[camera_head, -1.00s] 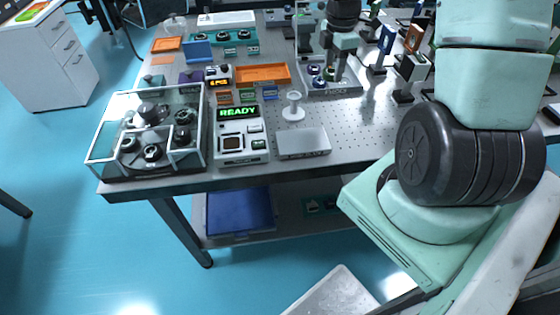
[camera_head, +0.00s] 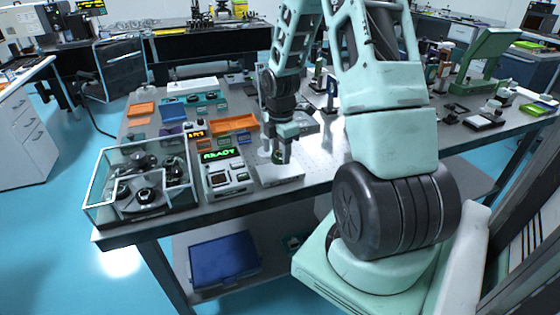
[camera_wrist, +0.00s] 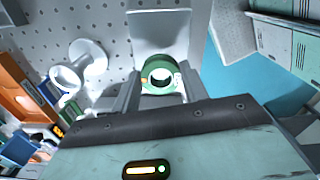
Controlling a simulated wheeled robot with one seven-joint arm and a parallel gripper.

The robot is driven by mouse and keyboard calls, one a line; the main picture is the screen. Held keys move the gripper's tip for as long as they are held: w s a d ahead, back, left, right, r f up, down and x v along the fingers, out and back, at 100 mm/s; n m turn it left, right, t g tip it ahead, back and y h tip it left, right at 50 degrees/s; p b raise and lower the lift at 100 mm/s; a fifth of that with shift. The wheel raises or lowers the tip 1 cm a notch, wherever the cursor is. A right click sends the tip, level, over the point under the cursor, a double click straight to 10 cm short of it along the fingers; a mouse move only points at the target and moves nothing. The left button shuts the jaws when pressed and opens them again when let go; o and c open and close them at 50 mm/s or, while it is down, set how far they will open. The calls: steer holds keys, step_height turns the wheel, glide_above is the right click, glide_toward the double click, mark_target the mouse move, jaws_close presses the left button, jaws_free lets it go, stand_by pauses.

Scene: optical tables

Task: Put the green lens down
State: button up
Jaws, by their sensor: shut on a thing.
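The green lens (camera_wrist: 160,79) is a green ring with a pale centre, held between the two fingers of my gripper (camera_wrist: 158,90) in the wrist view. In the head view my gripper (camera_head: 281,152) points down over the flat light-grey plate (camera_head: 285,175), with a bit of the green lens (camera_head: 277,157) showing between the fingers. The plate (camera_wrist: 160,30) also shows behind the lens in the wrist view. I cannot tell whether the lens touches the plate.
A white stand (camera_wrist: 90,57) is close beside the plate. The device with a green READY display (camera_head: 228,172) stands left of it, and a glass-walled case (camera_head: 100,200) further left. The table's front edge is near. Perforated tabletop (camera_head: 318,160) is bare to the right.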

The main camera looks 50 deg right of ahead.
mark_target(281, 154)
steer(key=shift+f, duration=1.7)
steer(key=shift+f, duration=0.15)
steer(key=o, duration=1)
